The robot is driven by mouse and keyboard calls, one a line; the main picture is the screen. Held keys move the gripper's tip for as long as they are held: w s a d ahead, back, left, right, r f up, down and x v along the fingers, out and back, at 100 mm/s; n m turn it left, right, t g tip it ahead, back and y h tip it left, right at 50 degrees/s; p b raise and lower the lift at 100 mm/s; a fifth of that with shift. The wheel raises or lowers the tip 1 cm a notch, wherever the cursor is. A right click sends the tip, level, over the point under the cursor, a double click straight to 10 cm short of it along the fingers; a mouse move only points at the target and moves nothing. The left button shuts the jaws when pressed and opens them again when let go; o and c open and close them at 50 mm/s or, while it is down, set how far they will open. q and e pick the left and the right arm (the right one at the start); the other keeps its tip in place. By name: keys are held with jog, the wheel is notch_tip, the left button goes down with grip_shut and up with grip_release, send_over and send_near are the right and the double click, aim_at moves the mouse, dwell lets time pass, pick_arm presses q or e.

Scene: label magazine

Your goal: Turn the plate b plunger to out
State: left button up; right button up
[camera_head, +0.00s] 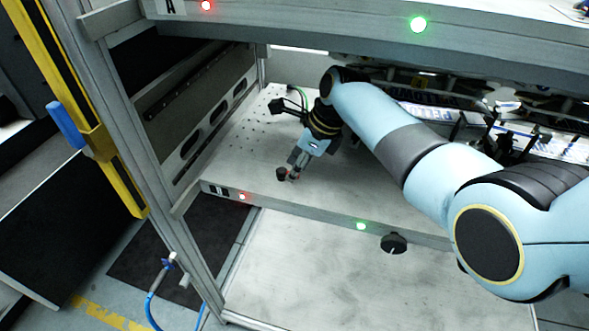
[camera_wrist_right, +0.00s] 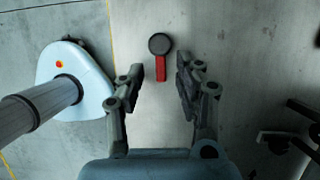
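The plunger is a round black knob (camera_wrist_right: 160,44) on a short red stem (camera_wrist_right: 161,69). In the right wrist view it lies just beyond the gap between my right gripper's fingertips, with the stem's lower end reaching between them. My right gripper (camera_wrist_right: 161,80) is open, and neither finger visibly touches the plunger. In the head view the black knob (camera_head: 282,174) shows beside my right gripper (camera_head: 297,165), low over the plate near its front edge. Which plate carries the letter B is too small to read. My left gripper is not in view.
The grey plate (camera_head: 240,150) has a front rail with a red light (camera_head: 243,196), a green light (camera_head: 361,226) and a black dial (camera_head: 394,243). An upper shelf marked A (camera_head: 300,35) hangs above my right arm. A frame post (camera_head: 120,130) stands at left.

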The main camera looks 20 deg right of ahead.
jog(key=shift+w+a+f, duration=0.15)
jog(key=shift+f, duration=0.3)
jog(key=shift+c, duration=0.2)
grip_shut()
